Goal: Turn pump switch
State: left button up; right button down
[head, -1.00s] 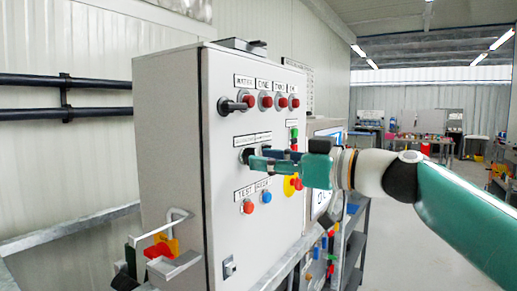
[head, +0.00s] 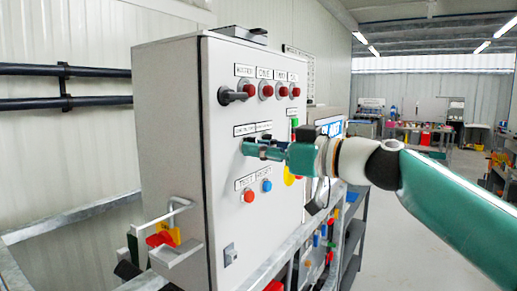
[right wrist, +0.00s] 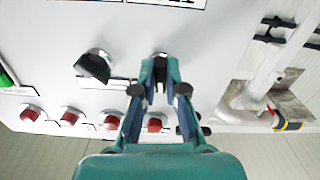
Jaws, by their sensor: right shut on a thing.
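A grey pump control cabinet (head: 225,205) fills the middle of the head view. My right gripper (head: 250,147) reaches in from the right to its front panel, below a pair of white labels. In the right wrist view my right gripper (right wrist: 160,62) is shut on the left switch of the middle row; its fingertips hide most of it, so I cannot tell its angle. A second black switch (right wrist: 93,66) stands beside it, apart from the fingers. My left gripper is not in view.
A black selector (head: 230,96) and a row of red lamps (head: 249,91) sit above the gripper. Below are a red-orange button (head: 249,196) and a blue button (head: 267,186). A red and yellow switch (head: 163,236) is on the cabinet's left side. Open floor lies right.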

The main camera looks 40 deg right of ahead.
jog(key=shift+m, duration=0.8)
jog(key=c, duration=1.2)
grip_release()
jog(key=v, duration=1.2)
jog(key=shift+f, duration=0.1)
